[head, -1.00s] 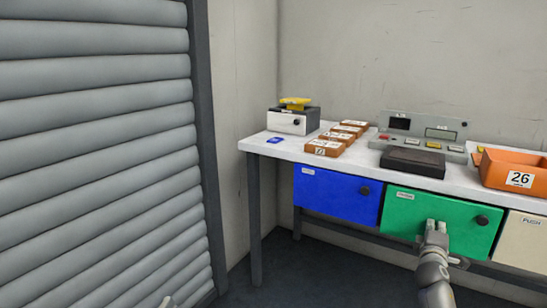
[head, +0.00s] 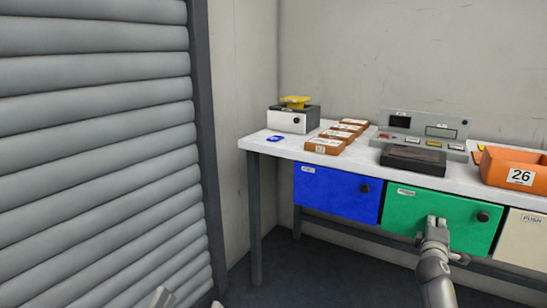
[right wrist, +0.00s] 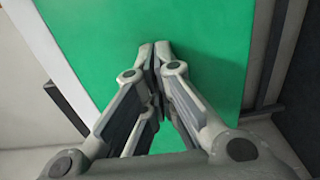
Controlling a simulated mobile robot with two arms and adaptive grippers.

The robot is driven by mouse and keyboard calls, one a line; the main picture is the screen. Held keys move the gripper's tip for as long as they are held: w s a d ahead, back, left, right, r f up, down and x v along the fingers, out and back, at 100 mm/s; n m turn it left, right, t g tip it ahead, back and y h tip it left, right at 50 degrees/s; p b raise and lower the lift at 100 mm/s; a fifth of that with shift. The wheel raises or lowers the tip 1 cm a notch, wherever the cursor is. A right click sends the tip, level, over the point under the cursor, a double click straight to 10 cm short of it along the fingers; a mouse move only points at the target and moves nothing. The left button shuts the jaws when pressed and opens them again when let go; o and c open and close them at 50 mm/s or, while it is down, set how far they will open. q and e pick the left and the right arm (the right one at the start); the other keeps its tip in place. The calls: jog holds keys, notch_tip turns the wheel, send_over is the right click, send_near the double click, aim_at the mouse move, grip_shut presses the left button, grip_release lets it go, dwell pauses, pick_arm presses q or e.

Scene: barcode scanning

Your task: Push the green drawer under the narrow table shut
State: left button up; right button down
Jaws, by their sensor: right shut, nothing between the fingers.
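The green drawer (head: 415,213) hangs under the narrow table (head: 268,148), with a round black knob at its upper right. Its front looks almost level with the blue drawer beside it; I cannot tell whether a small gap remains. My right gripper (head: 437,222) is shut and empty, its fingertips at the drawer front, left of and below the knob. In the right wrist view, the closed fingertips (right wrist: 154,48) point at the green front (right wrist: 210,40) and seem to touch it. A small part of my left gripper (head: 160,298) shows at the bottom edge; its jaws are unclear.
The blue drawer (head: 330,195) is left of the green one, and a beige front (head: 522,240) is at right. On the table are brown boxes (head: 325,146), a dark pad (head: 414,160), a grey console (head: 425,133) and an orange bin (head: 512,170). A slatted shutter (head: 95,150) fills the left.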

jog(key=shift+w+d+b, duration=0.2)
jog(key=shift+w+b, duration=0.2)
pick_arm(q)
jog(key=s+r+t, duration=0.1)
jog(key=r+t, duration=0.1)
jog(key=shift+s+r, duration=0.35)
jog(key=shift+r, duration=0.05)
dwell(0.3)
pick_arm(e)
jog(key=shift+s+r, duration=0.1)
pick_arm(q)
notch_tip(320, 180, down, 15)
jog(key=w+a+g+y+p, duration=0.2)
jog(key=g+y+p, duration=0.15)
jog(key=g, duration=0.55)
jog(key=s+a+f+g+y+p, duration=0.1)
jog(key=s+a+f+g+p, duration=0.2)
jog(key=s+f+g, duration=0.5)
jog(key=shift+s+a+f+n+g+y, duration=0.4)
jog(key=shift+s+a+f, duration=0.15)
jog(key=shift+s+f, duration=0.85)
pick_arm(e)
jog(key=v, duration=1.2)
jog(key=shift+s+a, duration=0.2)
jog(key=shift+s, duration=0.2)
